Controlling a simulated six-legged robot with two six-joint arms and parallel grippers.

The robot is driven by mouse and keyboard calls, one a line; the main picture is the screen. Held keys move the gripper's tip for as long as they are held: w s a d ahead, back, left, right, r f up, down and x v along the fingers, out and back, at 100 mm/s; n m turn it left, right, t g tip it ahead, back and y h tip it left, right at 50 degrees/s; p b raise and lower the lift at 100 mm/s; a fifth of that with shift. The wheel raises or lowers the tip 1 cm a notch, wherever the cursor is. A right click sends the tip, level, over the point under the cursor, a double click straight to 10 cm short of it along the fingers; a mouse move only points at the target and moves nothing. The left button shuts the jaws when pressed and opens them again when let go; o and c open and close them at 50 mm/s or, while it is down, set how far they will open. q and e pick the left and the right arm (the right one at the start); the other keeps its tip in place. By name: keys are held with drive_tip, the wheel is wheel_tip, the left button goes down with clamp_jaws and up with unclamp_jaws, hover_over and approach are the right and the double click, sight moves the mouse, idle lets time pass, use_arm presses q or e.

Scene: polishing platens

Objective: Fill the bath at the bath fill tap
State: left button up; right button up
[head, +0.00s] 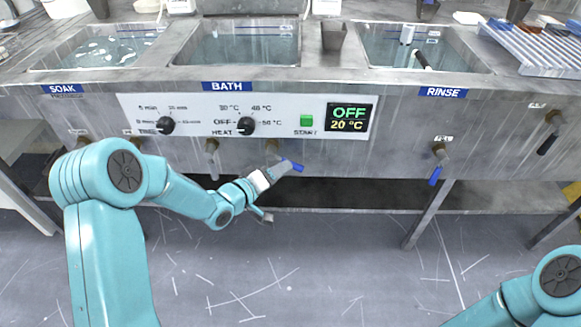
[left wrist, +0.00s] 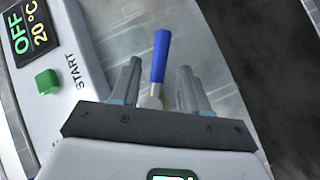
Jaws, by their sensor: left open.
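The bath (head: 240,47) is the middle basin of the steel bench, with blue-grey liquid showing inside. Below its control panel, a tap with a blue lever (head: 298,165) shows just past my left gripper (head: 284,169). In the left wrist view the blue lever (left wrist: 161,56) points up the picture between the two fingers of my left gripper (left wrist: 160,88). The fingers are open, with a gap on each side of the lever. The tap's body is mostly hidden by my gripper. My right arm shows at the lower right, but its gripper is out of view.
The panel (head: 285,104) has two black knobs, a green START button (head: 306,121) and a display (head: 350,117) reading OFF, 20 °C. Another blue-levered tap (head: 436,170) hangs under RINSE. A grey-handled tap (head: 212,155) is left of my gripper. A lower shelf (head: 350,195) runs beneath.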

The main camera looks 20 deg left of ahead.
use_arm(q)
drive_tip(key=x, duration=0.5)
drive_tip(key=shift+w+d+b, duration=0.1)
drive_tip(key=shift+w+b, duration=0.05)
drive_tip(key=shift+b, duration=0.25)
clamp_jaws()
